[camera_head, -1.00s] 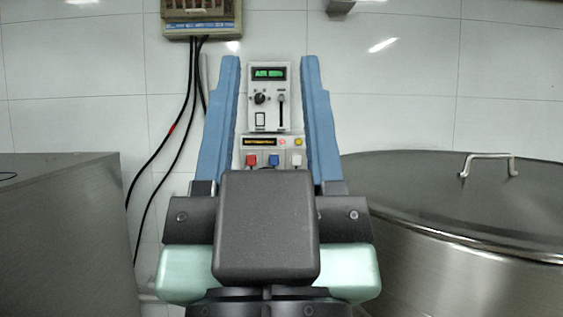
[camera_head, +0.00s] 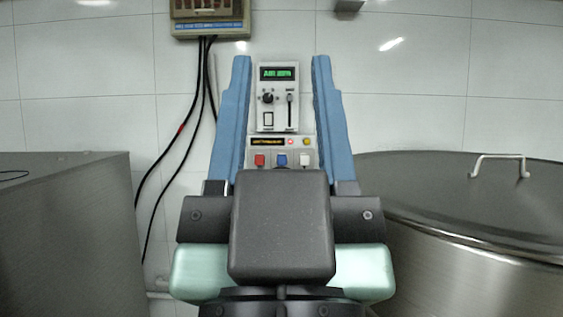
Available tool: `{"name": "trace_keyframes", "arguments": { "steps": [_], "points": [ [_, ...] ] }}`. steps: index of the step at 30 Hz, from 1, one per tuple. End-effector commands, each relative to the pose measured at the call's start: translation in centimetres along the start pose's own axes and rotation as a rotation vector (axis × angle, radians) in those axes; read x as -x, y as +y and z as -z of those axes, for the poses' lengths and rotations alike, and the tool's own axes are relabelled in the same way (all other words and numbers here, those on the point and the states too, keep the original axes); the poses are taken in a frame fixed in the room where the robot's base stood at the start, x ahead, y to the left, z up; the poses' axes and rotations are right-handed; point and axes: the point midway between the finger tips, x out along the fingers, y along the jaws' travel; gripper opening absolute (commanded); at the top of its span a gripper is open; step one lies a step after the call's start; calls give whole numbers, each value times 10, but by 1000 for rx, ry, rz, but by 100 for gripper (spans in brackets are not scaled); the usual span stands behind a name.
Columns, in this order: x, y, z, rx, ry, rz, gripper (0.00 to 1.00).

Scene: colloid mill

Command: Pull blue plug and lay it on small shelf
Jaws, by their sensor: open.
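The blue plug (camera_head: 281,160) sits in a grey socket panel (camera_head: 250,143) on the wall, between a red plug (camera_head: 259,160) and a white plug (camera_head: 305,159). Its lower part and the panel's lower part are hidden behind my gripper's body. My gripper (camera_head: 281,62) is open, with its two long blue fingers reaching up on either side of the panel in the picture. Nothing is between the fingertips that they touch. How far the fingers are from the wall I cannot tell. I cannot make out the small shelf.
A white control unit (camera_head: 278,120) with a green display, a knob and a slider is above the socket panel. A breaker box (camera_head: 209,27) with hanging black cables is at upper left. A large lidded steel vessel (camera_head: 440,220) stands right, a grey metal block (camera_head: 70,230) left.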

Motion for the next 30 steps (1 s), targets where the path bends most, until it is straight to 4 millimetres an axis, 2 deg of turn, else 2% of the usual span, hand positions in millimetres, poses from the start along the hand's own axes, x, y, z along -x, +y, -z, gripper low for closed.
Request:
{"name": "trace_keyframes", "arguments": {
  "steps": [12, 17, 23, 30],
  "points": [
    [0, 0, 0, 0, 0, 0, 50],
    [-8, 0, 8, 0, 0, 0, 50],
    [-40, 0, 38, 0, 0, 0, 50],
    [-100, 0, 95, 0, 1, 1, 50]
  ]
}}
